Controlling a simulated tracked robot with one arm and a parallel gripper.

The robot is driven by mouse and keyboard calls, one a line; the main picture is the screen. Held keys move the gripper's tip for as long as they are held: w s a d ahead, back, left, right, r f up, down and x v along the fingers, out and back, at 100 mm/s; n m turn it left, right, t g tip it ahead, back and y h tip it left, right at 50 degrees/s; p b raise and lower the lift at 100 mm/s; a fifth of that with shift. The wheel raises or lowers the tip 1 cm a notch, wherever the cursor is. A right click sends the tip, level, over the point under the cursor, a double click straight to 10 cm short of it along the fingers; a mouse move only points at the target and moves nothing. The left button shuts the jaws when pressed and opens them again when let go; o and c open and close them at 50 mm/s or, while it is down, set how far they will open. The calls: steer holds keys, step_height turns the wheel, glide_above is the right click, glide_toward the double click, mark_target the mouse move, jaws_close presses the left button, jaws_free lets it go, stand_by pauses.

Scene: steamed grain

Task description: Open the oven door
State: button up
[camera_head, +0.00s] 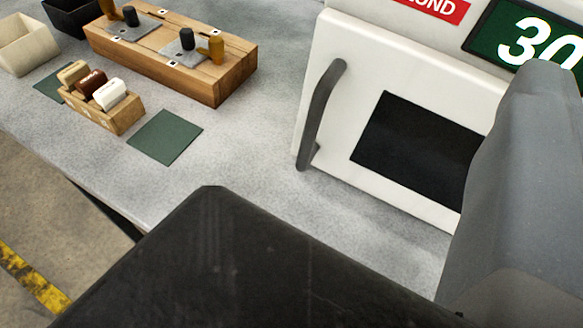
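The white oven (480,45) stands on the grey counter at the right. Its white door (335,175) looks shut and has a black window (415,148). A grey upright bar handle (321,115) is on the door's left side. Dark and grey parts of my gripper or arm (240,265) fill the bottom and right edge, close to the camera. The grey part hides the right side of the door. No fingertips can be made out, and nothing of mine is seen touching the handle.
The oven has a red label (437,8) and a green display (530,38) reading 30. A wooden block with pegs (215,88), a small rack of coloured pieces (110,118), a green mat (166,137) and bins (25,45) stand left. The counter before the handle is clear.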

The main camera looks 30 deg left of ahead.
steer(key=a+f+n+y+b, duration=0.1)
steer(key=a+f+y+b, duration=0.15)
steer(key=f, duration=0.85)
steer(key=y+b, duration=0.1)
steer(key=y, duration=0.2)
glide_toward(309, 133)
steer(key=shift+g, duration=0.4)
steer(key=b+x, duration=0.1)
steer(key=x, duration=0.2)
steer(key=b+x, duration=0.1)
steer(key=x, duration=0.3)
steer(key=b+x, duration=0.1)
steer(key=x, duration=0.2)
steer(key=shift+w+r, duration=0.25)
steer(key=shift+w, duration=0.15)
jaws_close()
